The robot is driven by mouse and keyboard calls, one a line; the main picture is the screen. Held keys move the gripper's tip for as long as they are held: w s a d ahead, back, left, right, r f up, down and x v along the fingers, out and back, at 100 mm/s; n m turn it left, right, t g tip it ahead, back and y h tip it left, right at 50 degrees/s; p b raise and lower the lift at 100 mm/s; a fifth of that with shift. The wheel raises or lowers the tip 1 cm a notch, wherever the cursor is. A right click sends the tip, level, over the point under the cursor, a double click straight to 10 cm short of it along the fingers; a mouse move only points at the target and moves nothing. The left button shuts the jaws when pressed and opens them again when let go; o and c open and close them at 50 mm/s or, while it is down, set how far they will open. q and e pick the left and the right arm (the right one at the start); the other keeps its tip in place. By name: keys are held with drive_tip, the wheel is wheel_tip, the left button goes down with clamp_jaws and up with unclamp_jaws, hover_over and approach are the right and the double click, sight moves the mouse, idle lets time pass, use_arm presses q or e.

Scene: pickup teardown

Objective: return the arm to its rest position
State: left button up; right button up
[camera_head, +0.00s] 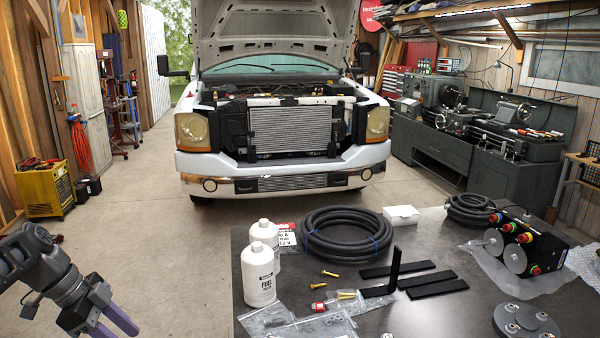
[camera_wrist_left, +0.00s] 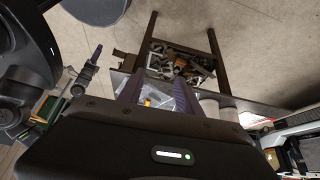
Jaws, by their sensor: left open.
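My left gripper (camera_head: 118,326) hangs at the lower left of the head view, with purple fingers pointing down and to the right. It is open and holds nothing that I can see. It is over the floor, to the left of the dark table (camera_head: 420,230) and apart from it. In the left wrist view the two fingers of the left gripper (camera_wrist_left: 156,88) stand apart, with small items and a table edge beyond them.
Two white bottles (camera_head: 259,276) stand near the table's left edge. A coiled black hose (camera_head: 347,233), black bars (camera_head: 427,280) and a control box (camera_head: 528,243) are on the table. A white pickup (camera_head: 283,160) with open hood stands behind. The floor (camera_head: 140,240) left of the table is clear.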

use_arm(q)
drive_tip(key=w+a+f+n+t+y, duration=0.1)
drive_tip(key=w+f+n+t+y, duration=0.2)
drive_tip(key=w+f+n, duration=0.6)
drive_tip(key=s+d+f+n, duration=0.2)
drive_tip(key=d+f+n, duration=0.25)
drive_tip(key=f, duration=0.45)
drive_tip(key=s+d+f+n, duration=0.25)
drive_tip(key=d+f, duration=0.25)
drive_tip(key=f, duration=0.3)
drive_tip(key=s+d+f+g, duration=0.1)
drive_tip(key=s+d+f, duration=0.4)
drive_tip(key=s+d, duration=0.2)
drive_tip(key=s+d+f+g+h, duration=0.1)
drive_tip(key=s+d+f, duration=0.4)
drive_tip(key=s, duration=0.5)
drive_tip(key=s+d+f+g, duration=0.2)
drive_tip(key=s+d+f, duration=0.2)
drive_tip(key=s+d, duration=0.4)
drive_tip(key=shift+s+d+f+n, duration=0.3)
drive_tip(key=shift+s+d+f, duration=0.1)
drive_tip(key=shift+d, duration=0.25)
